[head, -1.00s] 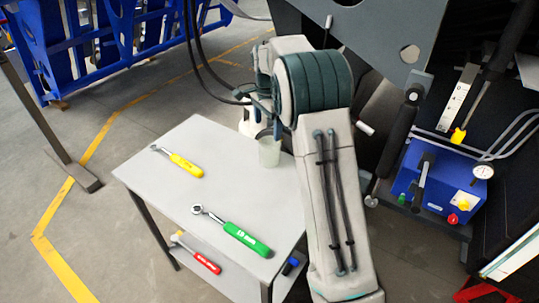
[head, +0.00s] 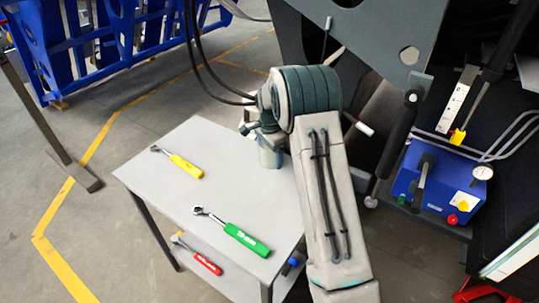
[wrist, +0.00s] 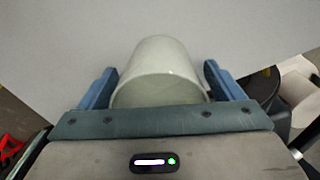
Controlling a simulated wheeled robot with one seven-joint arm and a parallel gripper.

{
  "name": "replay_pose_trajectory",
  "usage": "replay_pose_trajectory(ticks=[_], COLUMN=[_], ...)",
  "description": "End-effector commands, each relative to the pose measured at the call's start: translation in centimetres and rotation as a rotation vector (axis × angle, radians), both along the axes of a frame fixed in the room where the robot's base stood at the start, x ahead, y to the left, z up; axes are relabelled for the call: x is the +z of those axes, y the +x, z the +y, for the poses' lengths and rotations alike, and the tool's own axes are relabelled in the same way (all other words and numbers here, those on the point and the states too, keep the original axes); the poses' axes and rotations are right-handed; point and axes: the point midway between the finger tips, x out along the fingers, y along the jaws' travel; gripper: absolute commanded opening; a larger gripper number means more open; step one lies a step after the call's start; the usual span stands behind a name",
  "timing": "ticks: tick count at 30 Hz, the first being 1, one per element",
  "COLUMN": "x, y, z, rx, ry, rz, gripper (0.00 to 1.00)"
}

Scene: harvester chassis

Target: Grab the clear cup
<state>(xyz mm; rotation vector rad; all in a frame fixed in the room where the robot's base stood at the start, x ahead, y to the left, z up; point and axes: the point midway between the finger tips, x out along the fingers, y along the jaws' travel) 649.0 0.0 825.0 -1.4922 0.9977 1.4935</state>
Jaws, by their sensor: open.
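The clear cup (head: 270,157) stands upright near the back right edge of the grey table (head: 215,200). It is partly hidden by my arm in the head view. In the wrist view the cup (wrist: 160,72) lies between the two blue fingers of my gripper (wrist: 161,88). The fingers are open, one on each side of the cup, with a small gap showing on both sides. The lower part of the cup in the wrist view is hidden behind the gripper body.
A yellow-handled ratchet (head: 184,165) and a green-handled ratchet (head: 240,235) lie on the tabletop, left of and in front of the cup. A red-handled tool (head: 205,262) lies on the lower shelf. A blue pump unit (head: 440,185) stands at the right.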

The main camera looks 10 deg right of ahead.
Motion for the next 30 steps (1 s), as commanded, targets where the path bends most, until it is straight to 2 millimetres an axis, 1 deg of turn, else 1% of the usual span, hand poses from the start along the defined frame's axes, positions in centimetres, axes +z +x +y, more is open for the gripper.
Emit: replay_pose_trajectory(ticks=[3, 4, 5, 6, 9, 17, 20, 23, 27, 30], x=[0.0, 0.0, 0.0, 0.0, 0.1, 0.1, 0.6, 1.8, 4.6, 5.7], y=[0.0, 0.0, 0.0, 0.0, 0.0, 0.0, 0.1, 0.1, 0.1, -1.1], z=[0.0, 0.0, 0.0, 0.0, 0.0, 0.0, 0.0, 0.0, 0.0, -2.5], rx=[0.0, 0.0, -0.001, 0.0, -0.001, -0.001, 0.0, 0.0, -0.001, -0.006], ry=[0.0, 0.0, 0.0, 0.0, 0.0, -0.001, 0.0, 0.0, 0.0, 0.001], rz=[0.0, 0.0, 0.0, -0.001, -0.001, -0.001, -0.003, -0.005, -0.007, -0.004], gripper=[0.87, 0.85, 0.76, 0.65, 0.39, 0.39, 0.39, 0.39, 0.39, 0.39])
